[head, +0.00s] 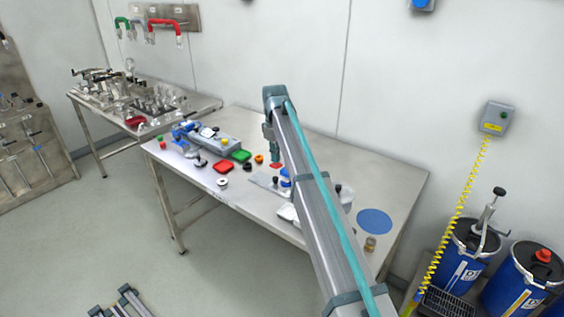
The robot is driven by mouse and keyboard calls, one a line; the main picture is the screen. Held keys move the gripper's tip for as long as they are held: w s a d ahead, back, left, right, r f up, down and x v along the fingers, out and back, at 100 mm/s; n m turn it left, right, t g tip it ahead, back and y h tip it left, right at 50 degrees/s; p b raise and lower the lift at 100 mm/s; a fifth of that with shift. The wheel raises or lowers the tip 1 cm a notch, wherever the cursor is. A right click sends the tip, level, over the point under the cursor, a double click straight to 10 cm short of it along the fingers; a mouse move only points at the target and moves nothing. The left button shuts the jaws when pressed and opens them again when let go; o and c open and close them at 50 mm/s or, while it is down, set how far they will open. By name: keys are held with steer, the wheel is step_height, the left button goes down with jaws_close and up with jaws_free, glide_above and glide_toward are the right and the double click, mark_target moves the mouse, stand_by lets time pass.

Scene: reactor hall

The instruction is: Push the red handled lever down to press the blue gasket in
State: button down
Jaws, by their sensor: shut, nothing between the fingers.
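My arm reaches across the steel table (395,185), and my gripper (275,157) points down over its middle, shut and empty. A small red part (275,165) shows right at the fingertips; it may be the red lever handle, but it is too small to be sure. I cannot tell whether the fingers touch it. A blue and white piece (285,180) stands just below it, partly hidden by my arm. I cannot make out the blue gasket or how far it is pressed in.
A blue disc (374,221) marks the table's right part. A second bench (200,103) with glassware stands behind left. Blue drums (462,252) stand right.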

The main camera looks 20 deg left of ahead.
mark_target(276, 166)
steer(key=shift+f, duration=0.6)
steer(key=shift+f+b, duration=0.3)
steer(key=shift+f, duration=1.55)
steer(key=shift+r, duration=0.15)
steer(key=shift+r+p, duration=1.15)
steer(key=shift+r, duration=1.6)
steer(key=shift+r, duration=0.1)
steer(key=shift+r+p, duration=1.15)
steer(key=shift+r, duration=1.3)
steer(key=shift+f, duration=0.15)
